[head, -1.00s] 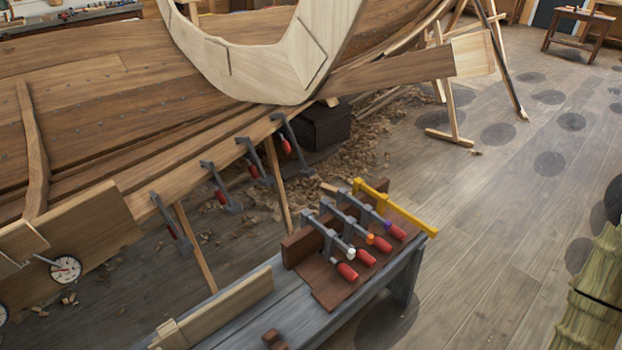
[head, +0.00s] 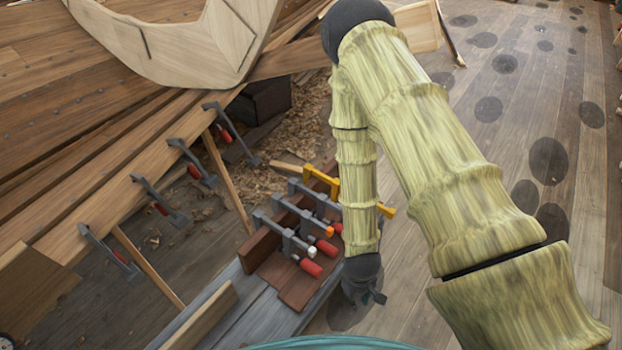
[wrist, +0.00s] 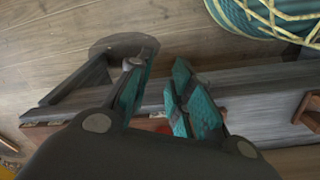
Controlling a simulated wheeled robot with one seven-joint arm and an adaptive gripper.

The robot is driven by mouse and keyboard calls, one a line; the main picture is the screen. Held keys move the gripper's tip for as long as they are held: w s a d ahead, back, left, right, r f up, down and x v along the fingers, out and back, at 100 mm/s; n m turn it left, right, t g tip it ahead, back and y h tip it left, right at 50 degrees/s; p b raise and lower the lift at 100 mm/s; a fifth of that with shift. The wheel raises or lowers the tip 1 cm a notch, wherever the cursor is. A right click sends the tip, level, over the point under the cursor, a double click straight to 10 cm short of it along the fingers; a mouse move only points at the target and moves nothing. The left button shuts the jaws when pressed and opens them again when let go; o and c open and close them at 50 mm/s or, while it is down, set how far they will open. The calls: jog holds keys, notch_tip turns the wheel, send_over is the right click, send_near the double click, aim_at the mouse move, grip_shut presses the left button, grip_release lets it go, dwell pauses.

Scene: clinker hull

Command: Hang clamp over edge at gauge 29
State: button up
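Several grey bar clamps with red handles stand in the dark wooden rack (head: 262,237) on the bench, with white (head: 312,252) and orange (head: 329,231) collars showing. A yellow clamp (head: 386,211) lies behind them, partly hidden by my arm. Several similar clamps hang along the hull's plank edge (head: 150,212), one of them at its near end (head: 108,252). A gauge dial (head: 5,341) barely shows at the lower left; its number is unreadable. My gripper (head: 364,290) is just right of the rack, pointing down. In the wrist view its teal fingers (wrist: 166,64) are apart, with nothing held between them.
The grey bench (head: 262,312) runs under the rack and shows in the wrist view too (wrist: 265,92). A pale curved wooden frame (head: 175,45) leans over the hull. A teal rounded thing with cream netting (wrist: 262,18) is at the wrist view's upper right. Floor to the right is open.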

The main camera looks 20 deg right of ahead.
jog(key=w+a+r+n+p, duration=0.25)
jog(key=w+r+p, duration=0.25)
jog(key=w+r, duration=0.8)
notch_tip(320, 180, up, 7)
jog(key=n+p, duration=0.3)
send_over(319, 223)
jog(key=shift+y, duration=0.3)
jog(key=shift+w+a+f+b, duration=0.15)
jog(key=shift+f+b, duration=1.2)
jog(key=shift+f, duration=0.8)
jog(key=shift+w+f+b, duration=0.15)
jog(key=shift+f+b, duration=1.2)
jog(key=shift+f, duration=0.75)
jog(key=shift+w+a+f+b, duration=0.15)
jog(key=shift+f+b, duration=1.2)
jog(key=shift+f, duration=1)
jog(key=shift+w, duration=0.1)
jog(key=shift+c, duration=0.4)
jog(key=shift+s+d, duration=0.15)
jog(key=shift+s, duration=0.05)
jog(key=shift+s+d, duration=0.2)
jog(key=shift+s, duration=0.1)
